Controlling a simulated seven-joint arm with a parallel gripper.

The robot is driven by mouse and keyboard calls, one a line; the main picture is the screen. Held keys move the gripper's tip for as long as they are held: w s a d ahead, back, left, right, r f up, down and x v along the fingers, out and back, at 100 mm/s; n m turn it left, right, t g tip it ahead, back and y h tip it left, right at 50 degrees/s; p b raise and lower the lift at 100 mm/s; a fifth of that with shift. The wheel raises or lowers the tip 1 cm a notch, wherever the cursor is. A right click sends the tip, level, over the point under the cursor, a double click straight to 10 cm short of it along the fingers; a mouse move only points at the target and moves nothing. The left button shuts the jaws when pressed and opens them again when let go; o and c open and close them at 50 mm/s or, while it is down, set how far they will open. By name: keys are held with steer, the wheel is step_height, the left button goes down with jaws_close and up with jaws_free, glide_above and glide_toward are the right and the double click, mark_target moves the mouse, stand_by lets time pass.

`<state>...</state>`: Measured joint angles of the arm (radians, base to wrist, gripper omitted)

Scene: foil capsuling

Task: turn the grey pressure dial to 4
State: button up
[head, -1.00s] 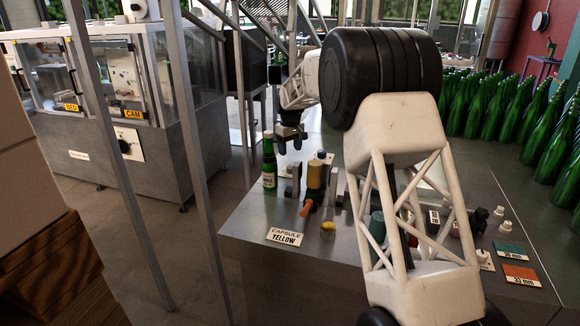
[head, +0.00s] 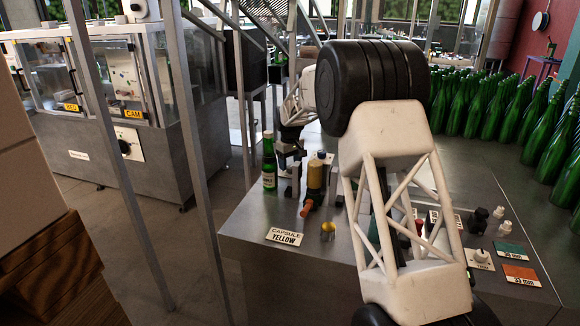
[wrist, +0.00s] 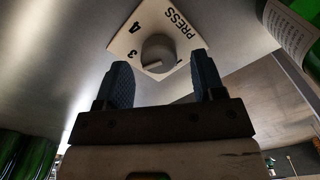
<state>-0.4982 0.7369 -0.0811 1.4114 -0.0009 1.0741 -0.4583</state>
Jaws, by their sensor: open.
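The grey pressure dial (wrist: 159,54) is a round knob on a white plate (wrist: 150,22) marked PRESS in the wrist view. The figures 3 and 4 show on the plate to the left of the knob. A small dark mark shows at its lower right; I cannot read the setting. My gripper (wrist: 161,72) is open, its two blue ridged fingers to the left and right of the knob's near side. Contact cannot be told. In the head view my gripper (head: 289,155) is low at the bench's far left, partly hidden; I cannot make out this dial there.
A green bottle (head: 269,165) stands by my gripper in the head view. Next to it is an upright brass-coloured cylinder (head: 315,173). A CAPSULE YELLOW card (head: 285,237) lies at the bench's front left. Many green bottles (head: 500,115) crowd the back right.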

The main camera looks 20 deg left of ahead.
steer(key=shift+f, duration=0.7)
steer(key=c, duration=0.9)
steer(key=shift+c, duration=0.2)
steer(key=shift+m, duration=0.4)
steer(key=m, duration=0.3)
steer(key=shift+w+d+m, duration=0.1)
steer(key=shift+d+m, duration=0.05)
steer(key=shift+m, duration=1.85)
